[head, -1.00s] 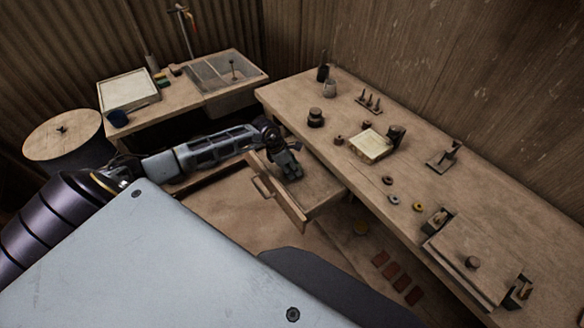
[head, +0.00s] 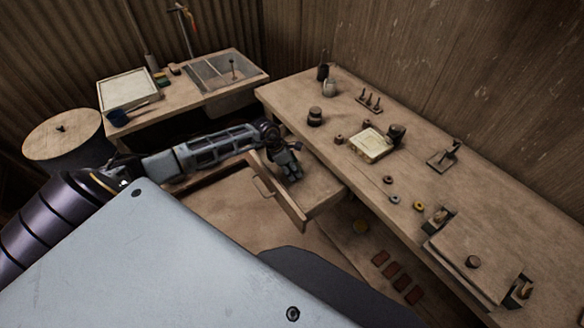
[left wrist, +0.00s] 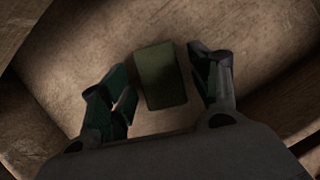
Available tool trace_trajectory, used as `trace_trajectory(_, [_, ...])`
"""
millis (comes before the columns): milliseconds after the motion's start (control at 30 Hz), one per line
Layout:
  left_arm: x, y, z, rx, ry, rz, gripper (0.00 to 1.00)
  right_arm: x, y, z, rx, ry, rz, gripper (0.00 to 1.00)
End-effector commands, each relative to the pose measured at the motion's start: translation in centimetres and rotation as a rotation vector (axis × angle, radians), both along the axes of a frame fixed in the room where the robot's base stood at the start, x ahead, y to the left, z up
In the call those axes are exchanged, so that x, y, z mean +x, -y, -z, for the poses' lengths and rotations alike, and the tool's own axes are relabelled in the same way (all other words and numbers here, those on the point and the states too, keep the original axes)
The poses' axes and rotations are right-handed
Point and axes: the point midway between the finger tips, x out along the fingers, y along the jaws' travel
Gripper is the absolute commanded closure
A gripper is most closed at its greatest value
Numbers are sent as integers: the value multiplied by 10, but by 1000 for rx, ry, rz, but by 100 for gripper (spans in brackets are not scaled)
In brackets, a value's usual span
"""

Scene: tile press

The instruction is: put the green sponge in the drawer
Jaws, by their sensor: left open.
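The green sponge (left wrist: 160,76) is a small dark green block in the left wrist view. It lies on the wooden floor of the drawer, between the two fingers of my left gripper (left wrist: 163,80). The fingers are open, with a gap visible on each side of the sponge. In the head view my left gripper (head: 289,172) points down inside the pulled-out drawer (head: 318,187), and the sponge is hidden there. The drawer's front panel and handle face the lower left. My right gripper is not in view.
The long workbench (head: 480,215) stands right of the drawer, holding a cream tile block (head: 371,146), small rings and metal fixtures. A side table (head: 185,102) at the back left holds a white tray (head: 128,90). Several red tiles (head: 397,275) lie low beneath the bench.

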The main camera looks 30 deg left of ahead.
Motion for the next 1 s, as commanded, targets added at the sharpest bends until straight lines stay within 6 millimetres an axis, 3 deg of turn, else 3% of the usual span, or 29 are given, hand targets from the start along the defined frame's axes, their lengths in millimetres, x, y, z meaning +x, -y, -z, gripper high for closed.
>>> trace_trajectory(267, [-2,-3,-10,2,2,0,38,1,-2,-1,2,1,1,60])
trace_trajectory(1000, [-21,-22,-73,3,2,0,38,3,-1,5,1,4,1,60])
